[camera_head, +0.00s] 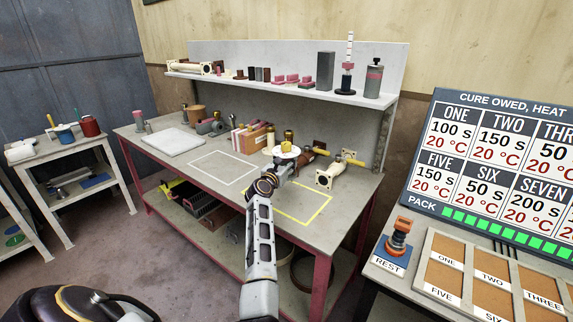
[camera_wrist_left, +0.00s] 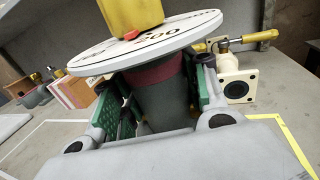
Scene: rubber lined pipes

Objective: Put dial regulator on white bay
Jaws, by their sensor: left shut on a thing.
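The dial regulator has a round white dial (camera_head: 284,152) with black numerals, a gold top and a grey and dark red body. My left gripper (camera_head: 283,166) is shut on its body, and the dial sits above the fingers. In the left wrist view the dial (camera_wrist_left: 150,42) fills the top middle, with the body (camera_wrist_left: 158,90) between green finger pads (camera_wrist_left: 155,108). The white bay (camera_head: 222,167) is a white outlined rectangle on the bench, empty, to the left of the gripper. My right gripper is not in view.
A yellow outlined bay (camera_head: 303,203) lies right of the white one, partly behind my arm. A pale valve body (camera_head: 330,174) with a yellow handle stands at the right. A pale slab (camera_head: 174,141) lies at the left. Boxes and fittings line the back; a shelf (camera_head: 290,88) runs above.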

